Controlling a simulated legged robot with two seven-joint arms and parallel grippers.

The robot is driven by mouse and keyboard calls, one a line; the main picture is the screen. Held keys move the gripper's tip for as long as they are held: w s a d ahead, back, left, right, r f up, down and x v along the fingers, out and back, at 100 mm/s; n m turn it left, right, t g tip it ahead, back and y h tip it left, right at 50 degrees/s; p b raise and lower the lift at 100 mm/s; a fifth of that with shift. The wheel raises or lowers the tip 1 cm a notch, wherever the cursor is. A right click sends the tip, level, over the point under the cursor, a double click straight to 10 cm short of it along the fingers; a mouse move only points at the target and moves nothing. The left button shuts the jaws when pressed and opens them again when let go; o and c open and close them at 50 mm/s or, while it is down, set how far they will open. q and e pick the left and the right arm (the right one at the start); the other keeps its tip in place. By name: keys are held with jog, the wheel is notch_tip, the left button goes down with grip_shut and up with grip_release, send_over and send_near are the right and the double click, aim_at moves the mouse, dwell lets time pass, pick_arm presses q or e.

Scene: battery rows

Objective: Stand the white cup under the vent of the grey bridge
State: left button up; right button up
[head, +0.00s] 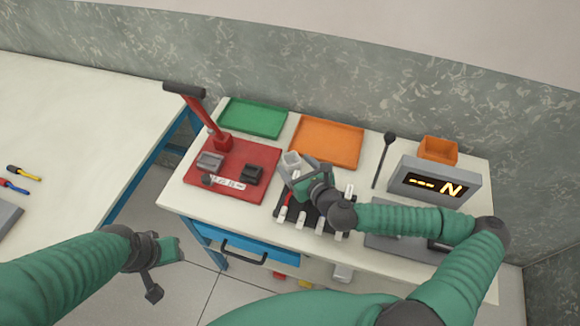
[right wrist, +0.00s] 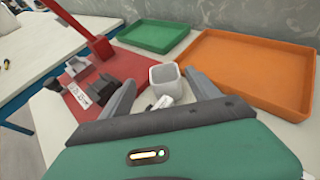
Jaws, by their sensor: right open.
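The white cup (head: 291,158) shows at the middle of the bench in the head view, upright with its open top visible. It also shows in the right wrist view (right wrist: 164,76). My right gripper (head: 298,170) is open; its fingers (right wrist: 160,80) lie to either side of the cup, with gaps. A grey block (head: 210,160) sits on the red board (head: 240,190); I cannot tell whether it is the grey bridge, and no vent is clear. My left gripper (head: 162,270) hangs off the bench's front left; its jaw opening is unclear.
A red lever press (head: 205,115) rises at the board's back. A black block (head: 252,174) sits on the board. Green (head: 254,118) and orange (head: 328,142) trays lie behind. A dark rack (head: 316,217) with white-topped pieces is partly under my right arm. A display box (head: 437,183) stands right.

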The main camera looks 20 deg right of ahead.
aim_at(289, 155)
jog(key=x, duration=0.4)
jog(key=shift+w+d+f, duration=0.25)
jog(key=shift+w+d, duration=0.1)
jog(key=shift+d, duration=0.05)
jog(key=shift+w+d, duration=0.15)
jog(key=shift+c, duration=0.4)
jog(key=shift+a+r, duration=0.1)
jog(key=shift+a, duration=0.15)
jog(key=c, duration=1)
jog(key=shift+d, duration=0.15)
grip_shut()
